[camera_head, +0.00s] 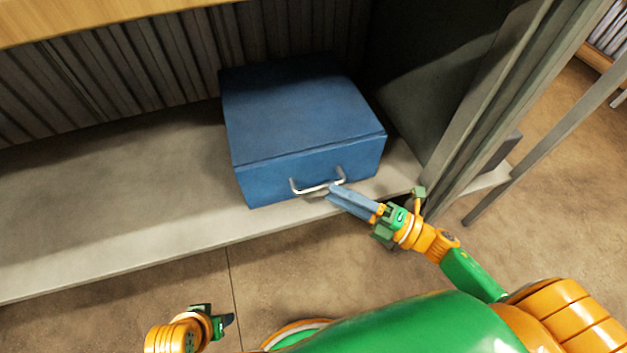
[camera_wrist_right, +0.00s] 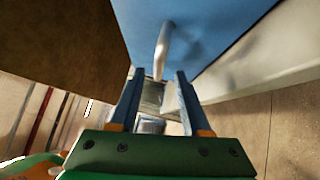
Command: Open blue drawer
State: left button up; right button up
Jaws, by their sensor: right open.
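The blue drawer (camera_head: 310,172) is a box unit with a silver bar handle (camera_head: 318,187) on its front, and it looks shut. My right gripper (camera_head: 333,193) is at the right part of the handle, reaching in from the lower right. In the right wrist view its two fingers (camera_wrist_right: 156,78) are spread apart, and the handle (camera_wrist_right: 162,50) shows in line with the gap between them. I cannot tell whether the fingers touch the handle. The blue front (camera_wrist_right: 205,35) fills the top of that view. My left gripper (camera_head: 226,321) is low at the left, away from the drawer.
The drawer unit stands on a pale grey shelf (camera_head: 110,195) with a front edge above the brown floor (camera_head: 290,270). A grey upright post (camera_head: 487,95) stands close to the right of the unit and my right arm. The shelf left of the unit is clear.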

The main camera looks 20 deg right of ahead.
aim_at(320, 185)
jog(key=x, duration=0.4)
jog(key=shift+w+a+r, duration=0.1)
jog(key=shift+a+r, duration=0.05)
jog(key=shift+a, duration=0.15)
grip_shut()
dwell(1.1)
